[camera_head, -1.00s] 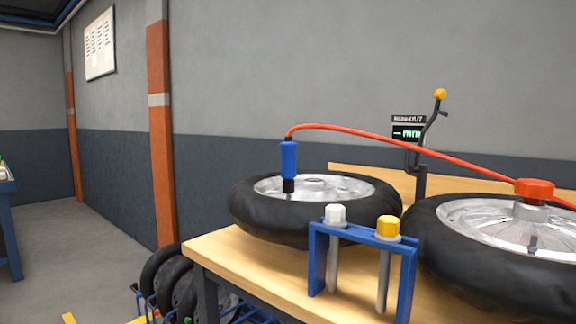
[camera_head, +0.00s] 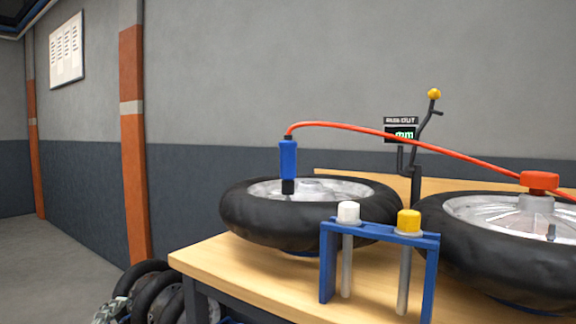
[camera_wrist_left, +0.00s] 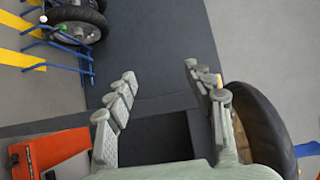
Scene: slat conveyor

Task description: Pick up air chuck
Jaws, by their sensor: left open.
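The air chuck (camera_head: 288,160) has a blue body and a black lower end. It is upright at the end of a red hose (camera_head: 400,140), over the left wheel (camera_head: 250,215); whether its tip touches the wheel cannot be told. My left gripper (camera_wrist_left: 160,72) is open and empty in the left wrist view, with a dark tyre (camera_wrist_left: 262,125) close beside its right finger. The air chuck is not clearly visible there. In the head view a small grey shape at the lower left looks like part of this gripper, below and left of the bench. My right gripper is not in view.
The wooden bench (camera_head: 225,262) carries a second wheel (camera_head: 470,265), a blue stand (camera_head: 385,235) with white- and yellow-capped rods in front, and a display post (camera_head: 416,180) behind. Tyres (camera_head: 150,290) stand on the floor beside the bench. An orange-red box (camera_wrist_left: 50,155) shows in the wrist view.

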